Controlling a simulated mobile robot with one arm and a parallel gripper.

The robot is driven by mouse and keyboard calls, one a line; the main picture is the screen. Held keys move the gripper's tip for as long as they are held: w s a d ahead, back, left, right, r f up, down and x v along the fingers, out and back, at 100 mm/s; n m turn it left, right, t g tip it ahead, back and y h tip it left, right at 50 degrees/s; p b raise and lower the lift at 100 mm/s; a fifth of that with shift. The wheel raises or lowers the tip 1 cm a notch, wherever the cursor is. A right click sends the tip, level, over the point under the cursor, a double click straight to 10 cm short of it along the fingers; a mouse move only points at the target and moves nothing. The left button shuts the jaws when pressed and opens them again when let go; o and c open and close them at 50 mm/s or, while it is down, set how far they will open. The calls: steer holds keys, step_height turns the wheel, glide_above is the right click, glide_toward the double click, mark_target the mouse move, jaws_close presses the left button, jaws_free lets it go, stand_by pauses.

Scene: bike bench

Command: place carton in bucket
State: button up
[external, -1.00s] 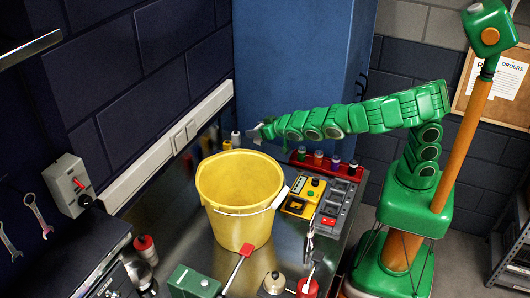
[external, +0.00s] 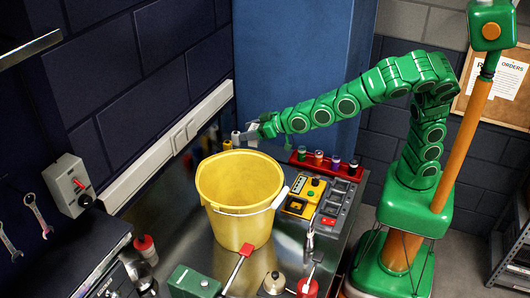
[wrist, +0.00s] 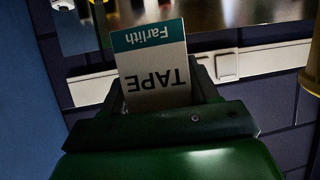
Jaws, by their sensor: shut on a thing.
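The carton (wrist: 152,75) is a small white box with a teal band, printed "Farlith" and "TAPE", upside down in the wrist view. My gripper (wrist: 158,92) is shut on it, with a dark finger on each side. In the external view my gripper (external: 257,131) is behind the yellow bucket (external: 238,226), near the wall and the blue column. The carton is small and hard to make out there. The bucket stands upright on the bench, open at the top; the visible inside looks empty. My gripper and the carton are outside its rim.
A small white-topped bottle (external: 236,139) stands close to my gripper. A red rack of small bottles (external: 325,165) and a yellow meter (external: 301,203) are right of the bucket. A red-ended tool (external: 246,250) and a green box (external: 194,281) are in front.

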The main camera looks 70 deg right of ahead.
steer(key=s+a+r+n+g+y, duration=0.1)
steer(key=s+a+r+n+y, duration=0.15)
steer(key=r, duration=0.35)
steer(key=s+a+r+n+g+y, duration=0.1)
steer(key=a+r+n+y, duration=0.1)
steer(key=a+r, duration=0.3)
steer(key=s+a+r+n+g+y, duration=0.1)
steer(key=s+a+r+n+y, duration=0.1)
steer(key=r, duration=0.5)
steer(key=w+d+f+m+t+h, duration=0.1)
steer(key=d+f+h, duration=0.1)
steer(key=f, duration=0.3)
steer(key=w+d+f+m+t+h, duration=0.1)
steer(key=w+d+f+m, duration=0.1)
steer(key=f, duration=0.4)
steer(key=w+d+f+m+t+h, duration=0.1)
steer(key=w+d+f+m+h, duration=0.1)
steer(key=f, duration=0.3)
steer(key=shift+d+f+m+h, duration=0.1)
steer(key=shift+d+m+h, duration=0.1)
steer(key=shift+d, duration=0.25)
steer(key=shift+d+f+m+h, duration=0.1)
steer(key=shift+d+h, duration=0.05)
steer(key=shift+d, duration=0.3)
steer(key=w+d+f+m+h, duration=0.3)
steer(key=d+f, duration=0.4)
steer(key=d, duration=0.6)
steer(key=shift+f+m+h, duration=0.35)
steer(key=shift+m+h, duration=0.5)
steer(key=shift+h, duration=0.15)
